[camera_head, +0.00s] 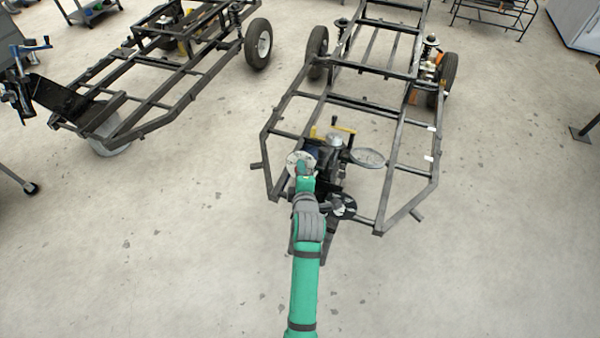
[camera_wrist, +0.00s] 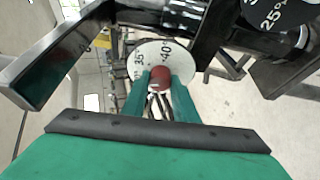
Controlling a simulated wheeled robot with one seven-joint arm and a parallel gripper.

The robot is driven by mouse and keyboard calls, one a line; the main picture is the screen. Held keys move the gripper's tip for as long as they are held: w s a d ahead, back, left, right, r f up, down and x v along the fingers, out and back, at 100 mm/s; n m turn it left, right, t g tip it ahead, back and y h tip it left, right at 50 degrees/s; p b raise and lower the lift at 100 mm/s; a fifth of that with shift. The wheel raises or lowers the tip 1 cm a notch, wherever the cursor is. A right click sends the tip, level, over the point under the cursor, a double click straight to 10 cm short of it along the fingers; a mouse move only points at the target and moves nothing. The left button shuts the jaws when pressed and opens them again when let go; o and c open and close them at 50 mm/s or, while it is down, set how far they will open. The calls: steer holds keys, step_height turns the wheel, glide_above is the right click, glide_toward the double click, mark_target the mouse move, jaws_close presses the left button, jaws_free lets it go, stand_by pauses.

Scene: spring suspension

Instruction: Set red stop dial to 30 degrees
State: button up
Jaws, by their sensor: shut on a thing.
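The red stop dial's knob (camera_wrist: 160,77) sits in front of a round white scale disc (camera_wrist: 180,58) in the wrist view. Printed marks near 35 and 40 degrees show on the disc, above the knob. My gripper (camera_wrist: 159,84) has its two green fingers shut on the knob, one on each side. In the head view the white disc (camera_head: 300,159) shows at the front of a black frame, with my gripper (camera_head: 304,178) against it. The knob is hidden there by my arm. I cannot read the dial's exact setting.
Black frame bars (camera_wrist: 62,55) pass close on the left of my gripper, with more at upper right. A dark part marked 25 (camera_wrist: 272,17) is at upper right. The black wheeled frame (camera_head: 410,180) surrounds the mechanism. Open floor (camera_head: 170,250) lies in front and left.

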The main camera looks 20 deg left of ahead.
steer(key=shift+n+g, duration=0.5)
steer(key=shift+n, duration=0.8)
steer(key=shift+r+h, duration=0.1)
steer(key=shift+h, duration=0.2)
steer(key=o, duration=1.1)
steer(key=shift+c, duration=0.2)
steer(key=v, duration=1)
steer(key=shift+s+d+r, duration=0.2)
steer(key=shift+s+r, duration=0.05)
